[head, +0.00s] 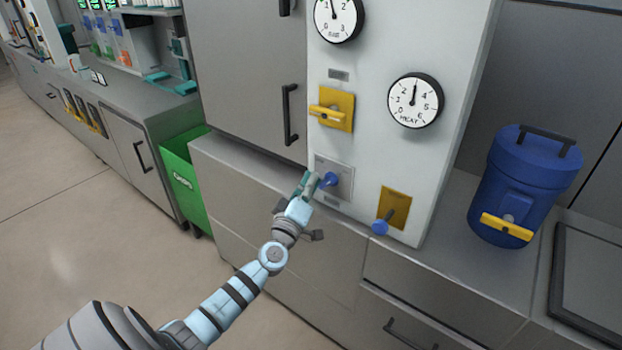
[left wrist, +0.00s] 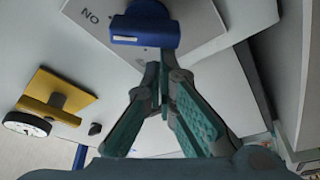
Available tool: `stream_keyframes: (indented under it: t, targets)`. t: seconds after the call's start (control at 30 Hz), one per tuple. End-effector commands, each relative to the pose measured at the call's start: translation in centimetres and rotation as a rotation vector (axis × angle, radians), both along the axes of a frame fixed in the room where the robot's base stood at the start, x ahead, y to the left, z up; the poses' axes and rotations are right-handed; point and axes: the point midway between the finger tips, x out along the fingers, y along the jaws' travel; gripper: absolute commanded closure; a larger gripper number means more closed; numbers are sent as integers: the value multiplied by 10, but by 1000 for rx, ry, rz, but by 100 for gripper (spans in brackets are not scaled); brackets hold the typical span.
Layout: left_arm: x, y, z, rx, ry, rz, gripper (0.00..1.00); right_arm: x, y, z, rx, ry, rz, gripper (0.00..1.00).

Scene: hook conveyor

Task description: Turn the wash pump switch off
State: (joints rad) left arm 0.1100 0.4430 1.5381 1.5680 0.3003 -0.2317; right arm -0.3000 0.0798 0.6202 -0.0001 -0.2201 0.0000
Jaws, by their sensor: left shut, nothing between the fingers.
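A blue rotary knob (head: 329,180) sits on a small grey plate (head: 345,172) low on the white panel. My left gripper (head: 309,182) is shut and empty, with its fingertips close beside the knob's left side. In the left wrist view the blue knob (left wrist: 146,26) is just beyond my shut fingertips (left wrist: 162,68); I cannot tell if they touch it. The plate there shows the letters "NO". The small labels are too blurred to tell which control is the wash pump switch. My right gripper is not in view.
A yellow handle (head: 328,114) is above the knob, and a lever with a blue ball (head: 380,227) is at its lower right. Two gauges (head: 415,100) are higher on the panel. A blue canister (head: 523,185) stands on the counter at right; a green bin (head: 184,180) stands at left.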

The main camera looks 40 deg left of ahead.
Motion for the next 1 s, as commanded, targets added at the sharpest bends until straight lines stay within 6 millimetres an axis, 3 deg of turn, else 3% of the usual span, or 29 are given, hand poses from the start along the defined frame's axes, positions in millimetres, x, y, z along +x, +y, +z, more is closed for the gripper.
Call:
stream_keyframes:
  t: [0.47,1.0]
  targets:
    - [0,0,-1,-122,-1,0,100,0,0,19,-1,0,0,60]
    - [0,0,-11,-556,-11,1,100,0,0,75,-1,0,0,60]
